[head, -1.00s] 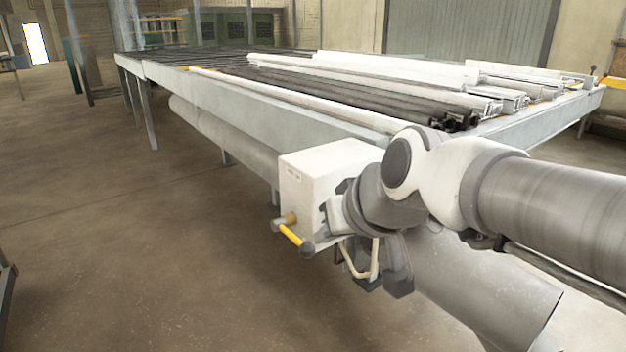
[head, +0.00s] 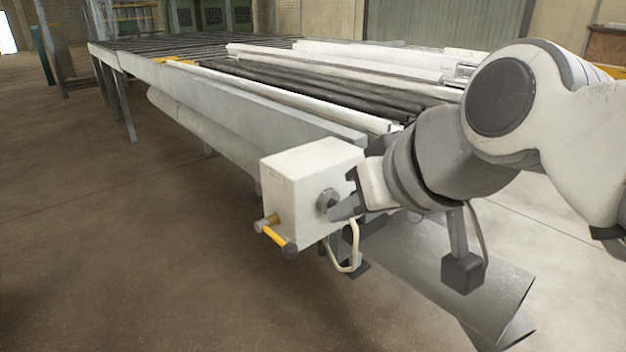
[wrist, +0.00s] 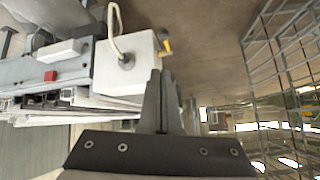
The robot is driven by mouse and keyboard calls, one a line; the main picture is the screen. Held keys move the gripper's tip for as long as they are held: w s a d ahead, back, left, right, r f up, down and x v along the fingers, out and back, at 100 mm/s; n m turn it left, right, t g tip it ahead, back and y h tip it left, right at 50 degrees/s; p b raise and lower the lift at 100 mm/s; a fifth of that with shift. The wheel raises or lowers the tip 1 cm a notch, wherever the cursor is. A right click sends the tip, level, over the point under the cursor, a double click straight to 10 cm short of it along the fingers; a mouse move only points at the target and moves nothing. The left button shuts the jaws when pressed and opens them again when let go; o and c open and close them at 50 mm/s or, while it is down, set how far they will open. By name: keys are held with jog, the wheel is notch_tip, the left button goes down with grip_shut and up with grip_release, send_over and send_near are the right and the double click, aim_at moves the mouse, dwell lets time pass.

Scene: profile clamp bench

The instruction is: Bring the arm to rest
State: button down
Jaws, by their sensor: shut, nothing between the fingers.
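My gripper (head: 343,211) is beside the white clamp box at the near end of the bench in the head view. In the wrist view its two dark fingers (wrist: 158,88) lie together with nothing between them. The white box (head: 290,205) has a yellow-handled lever (head: 275,236) low on its front; the box (wrist: 120,72) and the yellow handle (wrist: 166,46) also show in the wrist view, just beyond the fingers. I cannot tell whether the fingers touch the box. My forearm reaches in from the right.
The long bench (head: 215,95) carries white profiles (head: 350,60) and dark ones (head: 325,85). A red button (wrist: 50,76) shows in the wrist view, with a wire mesh structure (wrist: 285,60) on the right. The floor (head: 110,240) left of the bench is clear.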

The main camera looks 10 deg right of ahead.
jog(key=s+d+f+m+g+h, duration=0.1)
jog(key=s+d+f+h, duration=0.15)
jog(key=f, duration=0.35)
jog(key=s+d+f+m+g+h, duration=0.1)
jog(key=s+d+f+m, duration=0.15)
jog(key=f, duration=0.35)
notch_tip(320, 180, up, 18)
jog(key=d+p, duration=0.1)
jog(key=p, duration=1.8)
jog(key=shift+r+n+g, duration=0.25)
jog(key=shift+n+g, duration=0.05)
jog(key=shift+n, duration=0.05)
jog(key=shift+w, duration=0.1)
